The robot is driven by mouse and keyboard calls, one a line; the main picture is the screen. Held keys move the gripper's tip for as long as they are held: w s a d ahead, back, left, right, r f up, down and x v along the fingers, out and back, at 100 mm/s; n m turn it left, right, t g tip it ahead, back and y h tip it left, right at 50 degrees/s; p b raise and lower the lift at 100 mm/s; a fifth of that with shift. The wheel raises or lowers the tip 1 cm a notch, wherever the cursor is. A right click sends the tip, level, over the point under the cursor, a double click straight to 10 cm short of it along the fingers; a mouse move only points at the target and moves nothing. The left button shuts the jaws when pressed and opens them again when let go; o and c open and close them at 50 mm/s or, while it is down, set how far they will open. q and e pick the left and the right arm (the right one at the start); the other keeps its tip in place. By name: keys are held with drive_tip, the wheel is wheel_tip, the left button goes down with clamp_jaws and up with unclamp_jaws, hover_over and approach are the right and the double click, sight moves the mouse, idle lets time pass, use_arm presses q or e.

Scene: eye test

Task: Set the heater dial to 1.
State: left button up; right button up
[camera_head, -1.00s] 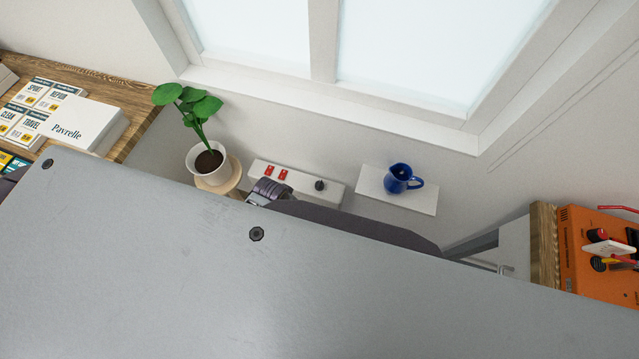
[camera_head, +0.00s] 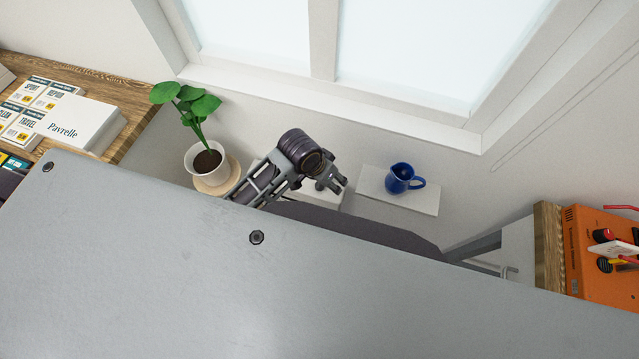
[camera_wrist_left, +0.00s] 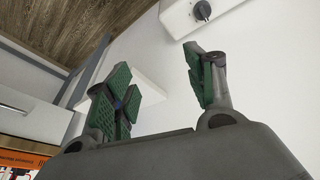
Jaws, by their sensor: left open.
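The heater is a white box (camera_head: 306,188) low on the wall under the window, partly covered by my left arm in the head view. Its dark round dial (camera_wrist_left: 203,10) shows at the top edge of the left wrist view, on the white heater face (camera_wrist_left: 178,18). I cannot read its setting. My left gripper (camera_head: 339,183) is in front of the heater's right end in the head view. In the left wrist view the gripper (camera_wrist_left: 156,62) is open, with nothing between its green-padded fingers, and the dial lies beyond the right finger. My right gripper is not in view.
A blue jug (camera_head: 402,178) stands on a white shelf (camera_head: 425,205) just right of my left gripper. A potted plant (camera_head: 193,118) stands to the left. An orange machine (camera_head: 585,255) is at the far right. A grey surface hides the lower head view.

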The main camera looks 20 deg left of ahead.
use_arm(q)
drive_tip(key=d, duration=0.2)
drive_tip(key=g+y, duration=0.3)
hover_over(320, 185)
wheel_tip(320, 185, down, 7)
drive_tip(key=shift+w+a+r, duration=0.1)
drive_tip(key=shift+w+a, duration=0.1)
drive_tip(key=shift+w, duration=0.05)
drive_tip(key=shift+f, duration=0.2)
idle(0.4)
drive_tip(key=shift+f+b, duration=0.55)
drive_tip(key=shift+f, duration=6.2)
drive_tip(key=c, duration=1.1)
